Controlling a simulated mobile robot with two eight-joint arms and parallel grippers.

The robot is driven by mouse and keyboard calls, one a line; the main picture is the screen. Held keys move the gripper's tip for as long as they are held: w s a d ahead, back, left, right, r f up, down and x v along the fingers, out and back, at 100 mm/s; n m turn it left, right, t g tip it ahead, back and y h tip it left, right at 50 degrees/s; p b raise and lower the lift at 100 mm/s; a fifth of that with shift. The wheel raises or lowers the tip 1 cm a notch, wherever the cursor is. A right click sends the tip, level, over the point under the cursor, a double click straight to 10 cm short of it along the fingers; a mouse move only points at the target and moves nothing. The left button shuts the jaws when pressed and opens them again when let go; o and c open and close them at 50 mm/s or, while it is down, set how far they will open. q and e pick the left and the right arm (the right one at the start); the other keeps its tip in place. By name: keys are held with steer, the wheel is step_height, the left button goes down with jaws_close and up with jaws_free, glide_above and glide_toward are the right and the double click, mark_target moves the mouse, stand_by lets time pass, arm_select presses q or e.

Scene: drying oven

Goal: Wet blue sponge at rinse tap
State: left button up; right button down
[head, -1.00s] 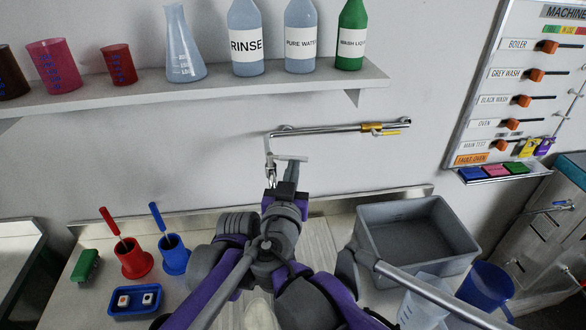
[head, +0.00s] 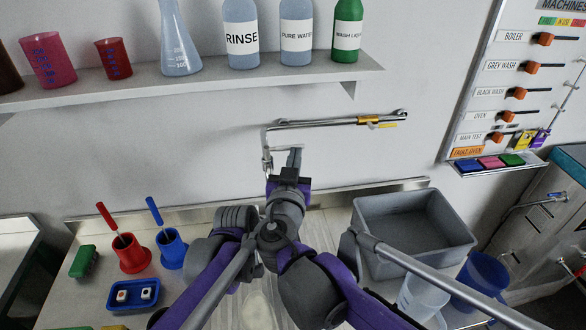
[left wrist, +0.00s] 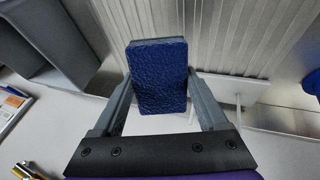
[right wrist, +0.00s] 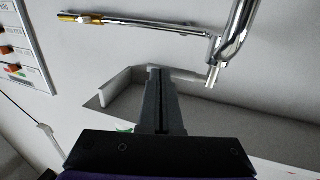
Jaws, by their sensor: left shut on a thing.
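A blue sponge (left wrist: 158,80) is held between the fingers of my left gripper (left wrist: 158,95), over a ribbed pale surface in the left wrist view. The left gripper and the sponge are hidden in the head view. The chrome rinse tap (head: 335,122) runs along the wall, with its spout end at the left; it also shows in the right wrist view (right wrist: 240,30). A pale lever (head: 282,148) sticks out beside the spout. My right gripper (head: 294,158) points up at this lever. Its fingers are together in the right wrist view (right wrist: 160,75); contact with the lever is unclear.
A grey bin (head: 415,225) stands right of the arms, with a clear beaker (head: 420,300) and blue jug (head: 480,280) in front. Red (head: 130,258) and blue (head: 172,250) holders stand left. A shelf (head: 200,85) with bottles hangs above the tap.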

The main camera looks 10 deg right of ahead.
steer(key=s, duration=1.4)
arm_select(q)
steer(key=s+a, duration=0.5)
steer(key=s, duration=0.1)
steer(key=shift+a, duration=0.2)
arm_select(e)
steer(key=shift+w+r, duration=0.1)
steer(key=shift+r, duration=0.1)
stand_by(1.3)
